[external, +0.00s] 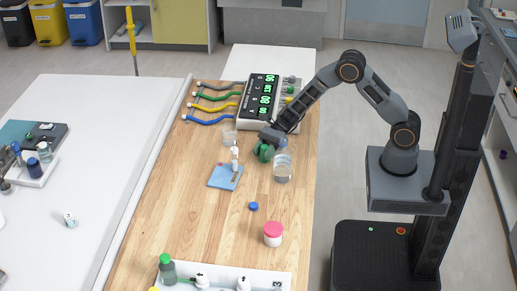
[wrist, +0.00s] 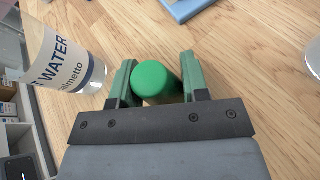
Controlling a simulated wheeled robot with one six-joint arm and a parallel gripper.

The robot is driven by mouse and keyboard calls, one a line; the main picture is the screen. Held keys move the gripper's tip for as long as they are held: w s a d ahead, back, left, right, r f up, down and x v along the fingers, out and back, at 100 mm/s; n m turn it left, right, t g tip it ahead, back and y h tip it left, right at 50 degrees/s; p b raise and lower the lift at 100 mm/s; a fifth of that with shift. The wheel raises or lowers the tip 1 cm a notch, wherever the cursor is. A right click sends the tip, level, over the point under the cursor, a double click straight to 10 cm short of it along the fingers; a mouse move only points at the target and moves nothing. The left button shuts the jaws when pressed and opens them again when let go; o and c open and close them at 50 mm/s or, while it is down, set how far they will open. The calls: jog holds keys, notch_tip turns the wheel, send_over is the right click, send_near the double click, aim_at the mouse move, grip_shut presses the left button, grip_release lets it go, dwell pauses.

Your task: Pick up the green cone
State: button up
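The green cone (wrist: 155,80) shows in the wrist view as a rounded green shape between the two green fingers of my gripper (wrist: 158,84). Its edges lie close against both fingers; whether they press on it cannot be told. In the external view my gripper (external: 264,151) points down at the wooden table, just left of a clear water bottle (external: 283,167). There the cone is hard to separate from the green fingers.
The labelled water bottle (wrist: 68,65) stands close beside the left finger in the wrist view.

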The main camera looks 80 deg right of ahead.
jog(key=shift+c, duration=1.2)
